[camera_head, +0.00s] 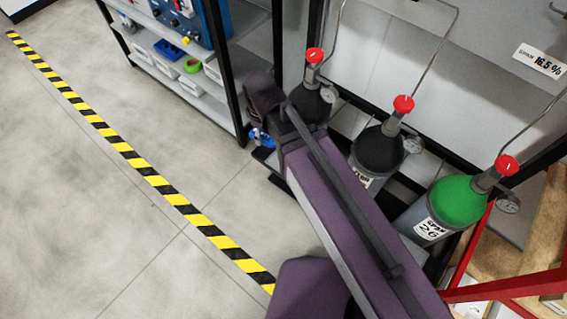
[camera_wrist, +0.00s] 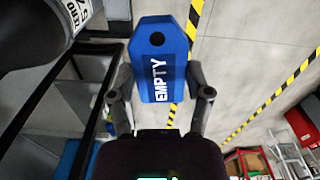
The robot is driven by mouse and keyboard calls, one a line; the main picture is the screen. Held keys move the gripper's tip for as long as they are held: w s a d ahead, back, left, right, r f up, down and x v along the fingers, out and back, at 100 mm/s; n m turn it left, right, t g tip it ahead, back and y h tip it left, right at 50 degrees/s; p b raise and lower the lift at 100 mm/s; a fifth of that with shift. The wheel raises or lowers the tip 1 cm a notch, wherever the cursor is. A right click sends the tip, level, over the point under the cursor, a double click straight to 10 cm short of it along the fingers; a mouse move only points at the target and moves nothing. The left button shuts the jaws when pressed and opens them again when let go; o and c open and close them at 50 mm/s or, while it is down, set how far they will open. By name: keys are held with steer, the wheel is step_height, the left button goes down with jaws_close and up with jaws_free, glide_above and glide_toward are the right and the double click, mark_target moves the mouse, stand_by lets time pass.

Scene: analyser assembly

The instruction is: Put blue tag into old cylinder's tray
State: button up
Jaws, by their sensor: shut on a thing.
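The blue tag (camera_wrist: 158,80) has a hole near one end and white lettering reading EMPTY. My gripper (camera_wrist: 160,77) is shut on the tag, with a finger at each side edge in the wrist view. In the head view a small blue patch (camera_head: 262,138) shows at the end of my arm, beside the leftmost cylinder. Three gas cylinders with red valve caps stand in a row: a dark left one (camera_head: 312,103), a dark middle one (camera_head: 379,148) and a green-shouldered right one (camera_head: 458,203). My arm hides much of the left cylinder and the bases. I cannot tell which cylinder is the old one.
A shelf rack (camera_head: 205,80) with bins and a blue device stands behind on the left. A red frame (camera_head: 510,286) is at the lower right. Thin pipes rise from the cylinder valves. Open floor with a yellow-black stripe (camera_head: 150,179) lies left.

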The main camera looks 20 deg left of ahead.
steer(key=d+f+m+b, duration=0.1)
steer(key=d+f+b, duration=0.2)
steer(key=f+b, duration=3.5)
steer(key=shift+w+d, duration=0.2)
steer(key=shift+w, duration=0.1)
steer(key=w+a, duration=0.1)
steer(key=w, duration=0.4)
steer(key=w+a+f+b, duration=0.1)
steer(key=w, duration=0.4)
steer(key=w+a, duration=0.1)
steer(key=w, duration=0.4)
steer(key=shift+w+f, duration=0.3)
steer(key=shift+w, duration=0.05)
steer(key=shift+f+b, duration=0.15)
steer(key=shift+b, duration=0.25)
steer(key=shift+f+b, duration=1.6)
steer(key=shift+f, duration=0.05)
steer(key=shift+f, duration=0.15)
steer(key=o, duration=1.2)
